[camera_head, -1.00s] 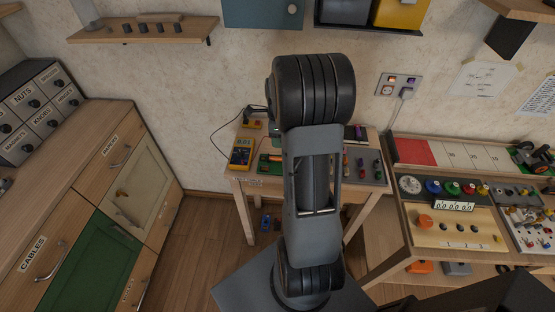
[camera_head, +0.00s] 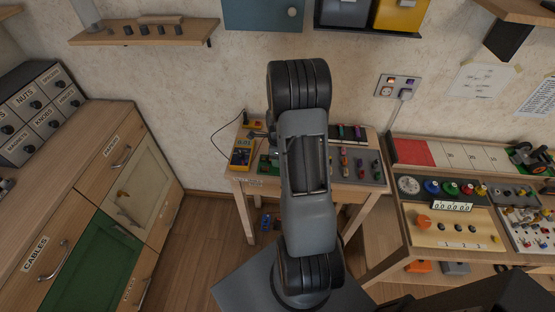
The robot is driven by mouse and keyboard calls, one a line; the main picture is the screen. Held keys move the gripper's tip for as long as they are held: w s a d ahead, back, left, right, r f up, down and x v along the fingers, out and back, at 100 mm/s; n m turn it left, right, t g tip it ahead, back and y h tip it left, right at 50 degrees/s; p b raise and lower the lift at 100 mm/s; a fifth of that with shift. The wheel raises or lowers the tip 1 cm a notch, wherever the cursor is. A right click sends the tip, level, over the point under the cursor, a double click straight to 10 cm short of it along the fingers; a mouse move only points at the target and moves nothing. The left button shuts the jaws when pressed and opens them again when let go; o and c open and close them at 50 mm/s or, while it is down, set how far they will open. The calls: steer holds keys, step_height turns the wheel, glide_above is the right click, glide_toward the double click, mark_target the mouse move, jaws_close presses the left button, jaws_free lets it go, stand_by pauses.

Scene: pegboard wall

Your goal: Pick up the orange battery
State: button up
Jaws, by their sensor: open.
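A grey tray (camera_head: 371,179) on the small wooden table holds several small upright coloured pieces that look like batteries. One of them, at the left of the visible group, looks orange (camera_head: 343,159). It is small, and I cannot be sure it is the orange battery. My arm stands in front of the table and hides the middle of it. My gripper is hidden behind the arm. A small dark piece (camera_head: 257,134) shows left of the arm above the table, and I cannot tell what it is.
A yellow multimeter (camera_head: 242,156) with a black cable sits at the table's left end. A dark case (camera_head: 347,132) lies at the back of the table. A workbench panel with knobs (camera_head: 452,225) stands to the right, wooden drawers (camera_head: 140,190) to the left.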

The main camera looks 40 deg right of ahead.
steer(key=shift+c, duration=0.2)
jaws_close()
stand_by(0.3)
